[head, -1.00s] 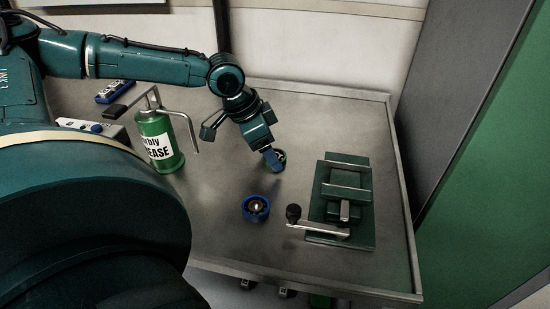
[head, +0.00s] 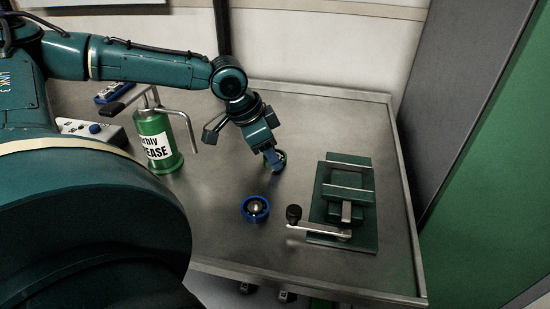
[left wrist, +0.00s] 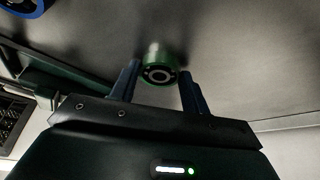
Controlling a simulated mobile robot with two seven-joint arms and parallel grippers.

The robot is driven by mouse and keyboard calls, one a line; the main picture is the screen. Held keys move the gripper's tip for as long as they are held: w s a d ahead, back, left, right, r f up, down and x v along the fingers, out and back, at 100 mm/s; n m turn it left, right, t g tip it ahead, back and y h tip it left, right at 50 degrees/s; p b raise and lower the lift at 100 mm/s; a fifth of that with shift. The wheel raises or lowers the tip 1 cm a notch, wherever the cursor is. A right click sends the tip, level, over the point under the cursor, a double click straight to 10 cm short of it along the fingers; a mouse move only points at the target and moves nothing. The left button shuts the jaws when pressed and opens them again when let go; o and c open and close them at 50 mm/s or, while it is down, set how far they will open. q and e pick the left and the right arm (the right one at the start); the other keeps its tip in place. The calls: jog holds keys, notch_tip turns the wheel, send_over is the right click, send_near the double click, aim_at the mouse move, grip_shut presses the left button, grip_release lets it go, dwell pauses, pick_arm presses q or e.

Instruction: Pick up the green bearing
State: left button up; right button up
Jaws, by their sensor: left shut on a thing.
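The green bearing (left wrist: 158,68) is a short green ring with a pale metal centre, seen between the two blue fingers of my left gripper (left wrist: 160,82) in the left wrist view. In the head view, my left gripper (head: 272,158) points down at the middle of the table, and a green edge of the bearing (head: 281,160) shows beside the fingertips. The gripper is shut on the bearing. From these views I cannot tell whether the bearing touches the table. My right gripper is not in view.
A blue bearing (head: 255,209) stands nearer on the metal table (head: 225,232). A green vise with a crank handle (head: 340,200) is at the right. A green grease can (head: 157,140) and a control box (head: 92,130) are at the left. A wall closes off the back.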

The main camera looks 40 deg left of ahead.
pick_arm(q)
jog(key=shift+c, duration=0.7)
jog(key=shift+r, duration=0.1)
